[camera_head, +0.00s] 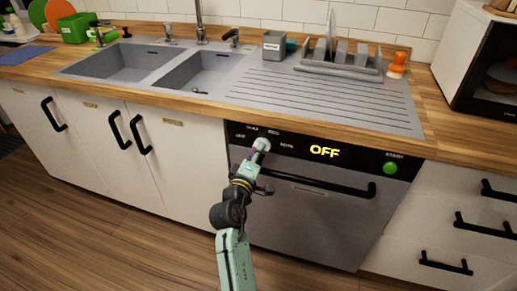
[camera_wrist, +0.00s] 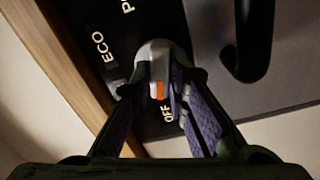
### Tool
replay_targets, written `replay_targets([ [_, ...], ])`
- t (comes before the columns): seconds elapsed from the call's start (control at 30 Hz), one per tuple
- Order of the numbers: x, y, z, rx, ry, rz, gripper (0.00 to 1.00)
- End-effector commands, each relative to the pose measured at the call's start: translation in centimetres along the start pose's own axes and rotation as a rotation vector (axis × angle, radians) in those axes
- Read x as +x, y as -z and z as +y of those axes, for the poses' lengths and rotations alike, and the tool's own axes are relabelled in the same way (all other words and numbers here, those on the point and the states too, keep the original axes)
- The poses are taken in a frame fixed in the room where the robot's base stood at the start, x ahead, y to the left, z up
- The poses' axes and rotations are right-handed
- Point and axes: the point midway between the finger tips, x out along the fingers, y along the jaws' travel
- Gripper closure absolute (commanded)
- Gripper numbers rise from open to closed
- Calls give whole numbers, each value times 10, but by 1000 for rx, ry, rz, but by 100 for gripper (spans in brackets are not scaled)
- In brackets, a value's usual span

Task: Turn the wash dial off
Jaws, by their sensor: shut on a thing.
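The wash dial (camera_wrist: 154,50) is a light grey knob with an orange mark, on the dishwasher's black panel. In the wrist view its orange mark points toward the printed word OFF (camera_wrist: 167,113). My gripper (camera_wrist: 160,88) is shut on the dial, one finger on each side of it. In the head view the dial (camera_head: 262,144) sits at the left of the panel, with my gripper against it and partly hiding it. The yellow display (camera_head: 324,151) reads OFF.
A black dishwasher handle (camera_head: 318,182) runs just below the panel. A green round button (camera_head: 390,168) is at the panel's right end. The wooden counter edge (camera_head: 320,128) is just above. The floor in front is clear.

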Motion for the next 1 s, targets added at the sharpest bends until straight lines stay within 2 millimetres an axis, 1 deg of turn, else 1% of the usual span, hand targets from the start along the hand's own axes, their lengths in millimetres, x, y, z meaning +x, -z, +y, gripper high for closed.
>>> replay_targets([
  [0.03, 0, 1, 3, -14, -4, 2, 100],
  [0.27, 1, 1, 2, -48, -4, 2, 100],
  [0.63, 0, 1, 2, -52, -4, 2, 100],
  [0.67, 0, 1, 2, -52, -4, 2, 84],
  [0.93, 0, 0, 1, -50, -2, 1, 66],
  [1.0, 0, 0, 1, -50, -2, 1, 65],
])
